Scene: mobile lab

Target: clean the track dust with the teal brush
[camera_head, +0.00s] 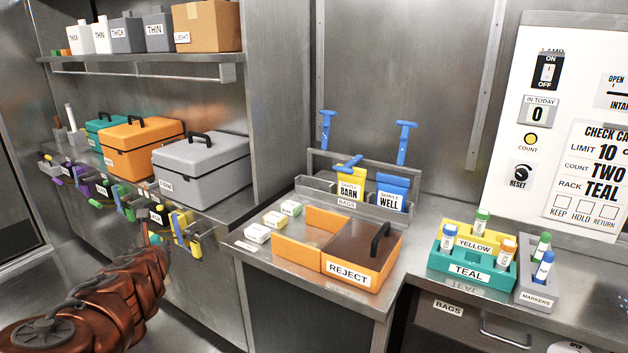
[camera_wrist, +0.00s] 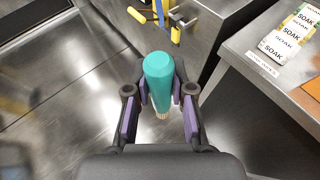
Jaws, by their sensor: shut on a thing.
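My gripper (camera_wrist: 160,105) shows in the wrist view with its purple pads closed on both sides of the teal brush (camera_wrist: 160,72). The brush is a rounded teal cylinder, with a short pale bristle-like end (camera_wrist: 163,115) low between the pads. Bare metal floor lies behind it in the view. In the head view, my copper-coloured arm fills the lower left, and I cannot make out the brush there. I cannot identify the track or any dust on it in either view.
A rail of coloured tools (camera_head: 130,205) runs under the shelf with the orange case (camera_head: 135,150) and grey case (camera_head: 200,165). The orange REJECT tray (camera_head: 350,282) sits on the middle counter. A teal rack (camera_head: 470,272) stands further right. Open floor lies below the wrist.

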